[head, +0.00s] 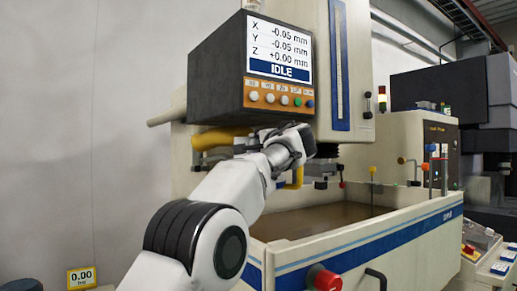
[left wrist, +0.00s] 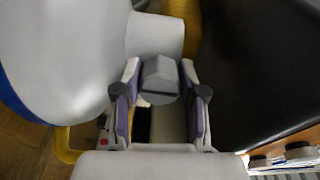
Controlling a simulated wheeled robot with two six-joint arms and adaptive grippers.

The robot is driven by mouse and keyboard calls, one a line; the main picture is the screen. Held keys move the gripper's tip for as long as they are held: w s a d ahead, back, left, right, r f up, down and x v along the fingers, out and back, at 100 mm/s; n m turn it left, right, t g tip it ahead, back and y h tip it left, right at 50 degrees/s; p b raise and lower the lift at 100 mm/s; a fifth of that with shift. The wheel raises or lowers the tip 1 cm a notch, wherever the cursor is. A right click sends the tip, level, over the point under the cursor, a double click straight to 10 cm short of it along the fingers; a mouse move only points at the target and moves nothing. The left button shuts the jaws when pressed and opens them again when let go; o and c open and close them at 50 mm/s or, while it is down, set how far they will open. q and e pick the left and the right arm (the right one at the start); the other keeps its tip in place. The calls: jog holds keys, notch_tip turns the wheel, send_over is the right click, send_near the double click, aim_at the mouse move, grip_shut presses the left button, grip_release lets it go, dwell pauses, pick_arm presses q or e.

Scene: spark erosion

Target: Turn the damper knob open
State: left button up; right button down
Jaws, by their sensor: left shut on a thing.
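In the left wrist view a grey round knob with a raised bar, the damper knob (left wrist: 160,80), sits between the two fingers of my left gripper (left wrist: 158,90). The fingers are shut on it from both sides. The bar's ridge runs roughly across the gap between the fingers. In the head view my left gripper (head: 300,140) is at the machine, just below the control panel (head: 279,62). There my own wrist hides the knob and the fingertips. My right gripper shows in neither view.
The control panel's screen reads IDLE, with several coloured buttons below. The wall (head: 90,120) at left leaves free room.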

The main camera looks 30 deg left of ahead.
pick_arm(q)
jog(key=shift+s+a+r+n, duration=0.1)
jog(key=shift+r+n, duration=0.15)
jog(key=shift+n, duration=0.25)
jog(key=o, duration=1.1)
jog(key=shift+o, duration=0.2)
jog(key=shift+a+f, duration=0.2)
jog(key=shift+a, duration=0.15)
jog(key=shift+d, duration=0.45)
jog(key=v, duration=1.1)
jog(key=shift+s, duration=0.3)
jog(key=shift+f, duration=0.1)
